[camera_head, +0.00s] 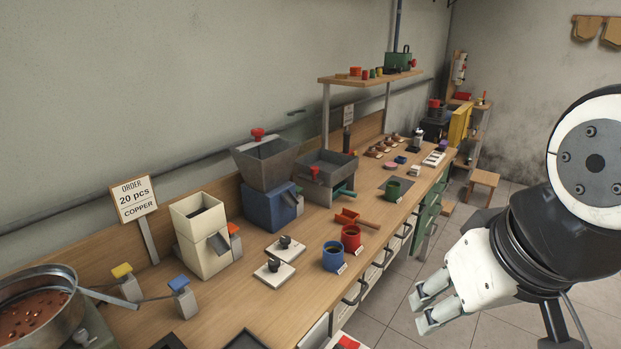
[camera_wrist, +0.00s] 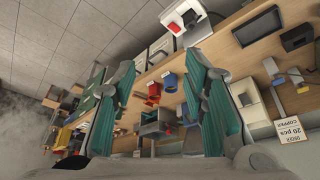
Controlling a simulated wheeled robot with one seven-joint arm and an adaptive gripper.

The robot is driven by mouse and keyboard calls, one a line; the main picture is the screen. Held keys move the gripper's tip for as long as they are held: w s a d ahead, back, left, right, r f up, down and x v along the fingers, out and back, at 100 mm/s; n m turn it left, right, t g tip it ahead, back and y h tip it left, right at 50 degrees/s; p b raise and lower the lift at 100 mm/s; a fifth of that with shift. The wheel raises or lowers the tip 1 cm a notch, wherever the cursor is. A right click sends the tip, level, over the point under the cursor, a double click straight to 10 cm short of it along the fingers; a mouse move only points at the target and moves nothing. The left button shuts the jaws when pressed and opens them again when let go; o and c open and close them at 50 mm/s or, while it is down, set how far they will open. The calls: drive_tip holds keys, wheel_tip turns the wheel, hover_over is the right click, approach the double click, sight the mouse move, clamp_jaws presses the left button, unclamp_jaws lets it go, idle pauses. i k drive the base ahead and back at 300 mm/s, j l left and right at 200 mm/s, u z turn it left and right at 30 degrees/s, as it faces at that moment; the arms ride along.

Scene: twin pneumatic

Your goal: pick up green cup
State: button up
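My gripper (camera_head: 424,308) is in front of the bench, over the floor side, apart from the cup. In the wrist view its two green-padded fingers (camera_wrist: 158,72) are spread with nothing between them. I cannot make out the green cup in the wrist view; the left finger may hide it.
A red cup (camera_head: 351,240) and a blue cup (camera_head: 333,257) stand near the bench's front edge. A red scoop (camera_head: 356,219) lies between them and the green cup. Hoppers (camera_head: 268,165) line the back. A shelf (camera_head: 368,77) overhangs the bench's far part.

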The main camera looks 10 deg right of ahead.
sight(393, 189)
drive_tip(key=i+l+z, duration=0.2)
drive_tip(key=i+z, duration=0.55)
drive_tip(key=z, duration=0.15)
drive_tip(key=i+z, duration=0.45)
drive_tip(key=k+j, duration=0.05)
drive_tip(key=k, duration=0.05)
